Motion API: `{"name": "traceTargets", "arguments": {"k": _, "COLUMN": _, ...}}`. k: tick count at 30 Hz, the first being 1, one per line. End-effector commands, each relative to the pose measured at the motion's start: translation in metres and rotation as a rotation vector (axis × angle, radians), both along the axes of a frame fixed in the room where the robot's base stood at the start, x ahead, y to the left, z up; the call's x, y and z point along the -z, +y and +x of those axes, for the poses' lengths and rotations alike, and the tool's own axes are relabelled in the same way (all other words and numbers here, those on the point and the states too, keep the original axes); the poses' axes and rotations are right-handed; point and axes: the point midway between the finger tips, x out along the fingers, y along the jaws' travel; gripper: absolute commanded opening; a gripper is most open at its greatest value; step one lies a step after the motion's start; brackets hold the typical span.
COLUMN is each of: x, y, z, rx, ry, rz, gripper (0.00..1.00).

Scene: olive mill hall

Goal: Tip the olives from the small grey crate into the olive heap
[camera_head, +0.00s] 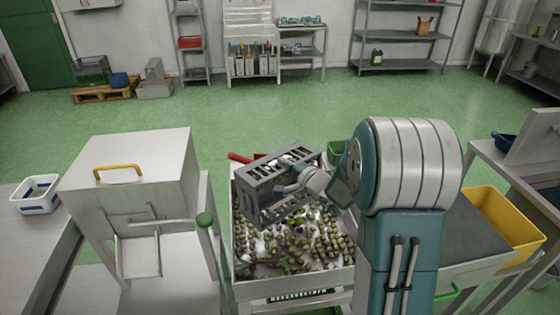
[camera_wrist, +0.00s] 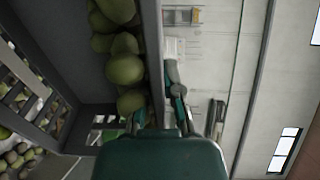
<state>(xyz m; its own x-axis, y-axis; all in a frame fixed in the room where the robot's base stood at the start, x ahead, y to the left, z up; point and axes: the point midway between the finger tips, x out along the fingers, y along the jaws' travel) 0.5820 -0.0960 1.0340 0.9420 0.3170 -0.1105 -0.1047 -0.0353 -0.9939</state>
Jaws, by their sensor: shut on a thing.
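The small grey crate (camera_head: 257,202) is tilted in the air above the olive heap (camera_head: 300,245), which fills a pale metal bin (camera_head: 250,276). My gripper (camera_head: 296,183) is shut on the crate from the right side. In the wrist view the grey crate wall (camera_wrist: 60,55) fills the left, and green olives (camera_wrist: 124,70) lie inside along the wall at the middle. My gripper (camera_wrist: 160,120) shows at the bottom on that wall. Part of the heap (camera_wrist: 18,155) shows past the crate at lower left. My arm hides the bin's right side.
A steel machine (camera_head: 150,165) with a yellow handle stands left of the bin. A red handle (camera_head: 240,158) shows behind the bin. A white tray (camera_head: 38,193) lies far left.

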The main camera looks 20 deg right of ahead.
Motion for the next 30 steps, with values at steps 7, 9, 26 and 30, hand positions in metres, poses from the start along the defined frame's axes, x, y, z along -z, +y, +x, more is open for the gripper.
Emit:
{"name": "traceTargets", "arguments": {"k": 7, "x": 0.001, "y": -0.006, "z": -0.013, "rx": 0.003, "ry": -0.085, "rz": 0.028, "gripper": 0.0}}
{"name": "traceTargets", "arguments": {"k": 9, "x": 0.002, "y": -0.006, "z": -0.017, "rx": 0.001, "ry": -0.106, "rz": 0.037, "gripper": 0.0}}
{"name": "traceTargets", "arguments": {"k": 26, "x": 0.002, "y": -0.015, "z": -0.045, "rx": 0.001, "ry": -0.273, "rz": 0.092, "gripper": 0.0}}
{"name": "traceTargets", "arguments": {"k": 30, "x": 0.002, "y": -0.017, "z": -0.048, "rx": 0.001, "ry": -0.29, "rz": 0.097, "gripper": 0.0}}
